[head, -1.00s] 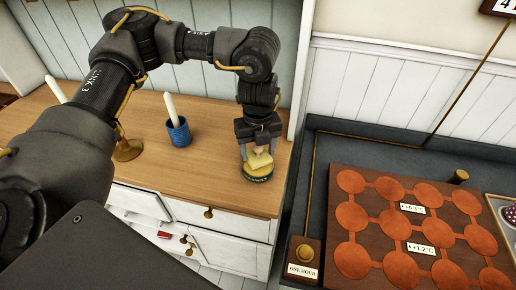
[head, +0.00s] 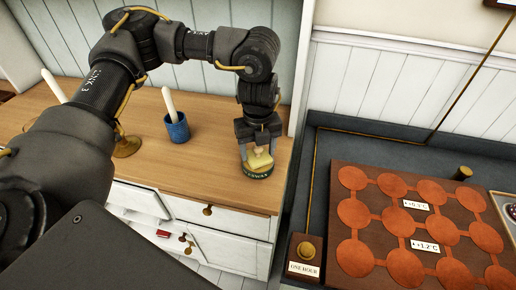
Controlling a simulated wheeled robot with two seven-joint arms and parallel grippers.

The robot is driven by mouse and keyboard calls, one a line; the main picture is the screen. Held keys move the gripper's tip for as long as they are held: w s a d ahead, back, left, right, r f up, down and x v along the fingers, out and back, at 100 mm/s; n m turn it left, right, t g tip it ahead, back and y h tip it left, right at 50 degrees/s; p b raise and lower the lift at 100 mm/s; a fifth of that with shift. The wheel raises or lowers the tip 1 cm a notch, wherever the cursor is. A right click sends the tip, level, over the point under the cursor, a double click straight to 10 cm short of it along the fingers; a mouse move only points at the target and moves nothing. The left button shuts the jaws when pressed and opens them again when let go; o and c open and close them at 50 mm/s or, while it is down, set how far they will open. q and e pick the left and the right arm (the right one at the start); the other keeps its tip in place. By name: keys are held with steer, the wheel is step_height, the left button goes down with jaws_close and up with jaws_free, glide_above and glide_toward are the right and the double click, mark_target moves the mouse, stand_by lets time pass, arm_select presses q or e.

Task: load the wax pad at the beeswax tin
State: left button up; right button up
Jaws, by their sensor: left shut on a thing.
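My left gripper (head: 258,150) points down at the right end of the wooden counter, its fingers closed on a pale yellow wax pad (head: 260,160). The pad is directly over the round beeswax tin (head: 257,173), which has a dark green side with lettering. The pad looks in contact with the tin's top, but the fingers partly hide the place where they meet. My right gripper does not show.
A blue cup (head: 177,128) holding a white stick stands left of the tin. A brass candlestick (head: 127,146) with a candle is partly behind my left arm. A brown board with copper discs (head: 399,184) lies on the dark counter at right.

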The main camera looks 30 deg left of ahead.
arm_select(q)
steer(key=shift+f, duration=0.5)
stand_by(0.3)
stand_by(0.9)
stand_by(0.7)
step_height(320, 180, up, 7)
steer(key=p, duration=0.7)
stand_by(0.3)
stand_by(0.4)
